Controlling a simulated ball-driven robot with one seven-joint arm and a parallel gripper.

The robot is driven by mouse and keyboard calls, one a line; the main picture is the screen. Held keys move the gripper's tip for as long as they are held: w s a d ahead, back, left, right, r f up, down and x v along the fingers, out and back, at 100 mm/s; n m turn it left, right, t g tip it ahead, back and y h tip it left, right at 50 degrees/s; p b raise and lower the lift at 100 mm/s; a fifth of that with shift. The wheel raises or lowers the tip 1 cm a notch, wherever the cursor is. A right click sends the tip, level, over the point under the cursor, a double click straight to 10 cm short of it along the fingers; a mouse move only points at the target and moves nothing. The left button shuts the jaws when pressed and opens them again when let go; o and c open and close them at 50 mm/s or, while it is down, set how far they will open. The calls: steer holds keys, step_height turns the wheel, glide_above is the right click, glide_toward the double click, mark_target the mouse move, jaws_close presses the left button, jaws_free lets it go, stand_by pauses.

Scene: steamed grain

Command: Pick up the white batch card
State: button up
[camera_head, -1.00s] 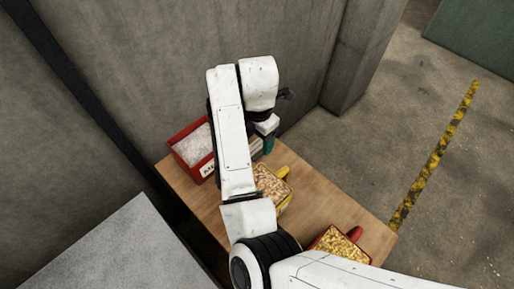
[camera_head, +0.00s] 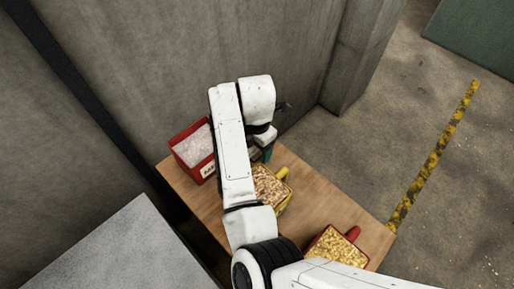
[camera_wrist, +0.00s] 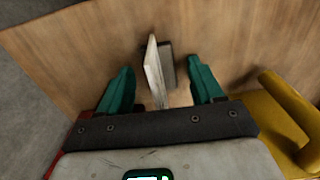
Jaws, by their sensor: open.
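The white batch card (camera_wrist: 153,75) stands on edge in the wrist view, seen almost from above as a thin pale slab. A dark grey block (camera_wrist: 166,66) is against its right side; I cannot tell if it is a stand. My gripper (camera_wrist: 160,68) has two teal fingers, spread open on either side of the card. A gap shows between the card and each finger. In the head view my gripper (camera_head: 267,154) is low over the back of the wooden table, and my arm hides most of the card.
A red bin (camera_head: 181,163) with white contents stands left of my arm. A yellow scoop (camera_head: 285,187) of grain is in front of my gripper and shows at the right in the wrist view (camera_wrist: 270,120). A red-handled grain container (camera_head: 350,241) is nearer. A concrete wall stands behind.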

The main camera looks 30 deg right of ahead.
steer(key=shift+f, duration=0.15)
steer(key=shift+c, duration=0.2)
steer(key=c, duration=1.1)
